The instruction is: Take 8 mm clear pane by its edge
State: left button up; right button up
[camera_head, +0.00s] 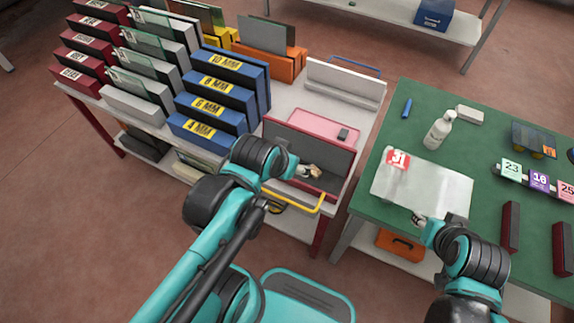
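Clear glass panes (146,83) with greenish edges stand upright in pale grey slotted blocks (133,104) on the cart at the left. Beside them, a blue block (214,89) bears a yellow 8 MM label. I cannot tell which pane is 8 mm. A pale, translucent sheet (430,185) with a red 31 tag lies on the green table. My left gripper (312,171) is at the grey panel with a dark red top edge, right of the blue blocks; its fingers are too small to read. My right gripper (418,219) is at the sheet's front edge; whether it grips is unclear.
Blue blocks labelled 10, 6 and 4 MM and red blocks (77,78) fill the cart's left. A pink mat (303,124) lies behind the grey panel (300,150). A white bottle (438,130), numbered blocks (539,181) and dark red bars (511,227) occupy the green table (395,119).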

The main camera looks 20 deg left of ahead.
aim_at(149, 22)
jog(key=k+j+u, duration=0.2)
jog(key=j+u, duration=0.25)
jog(key=j, duration=1.1)
jog(key=j+u, duration=0.5)
jog(key=j, duration=1.05)
jog(key=i, duration=0.05)
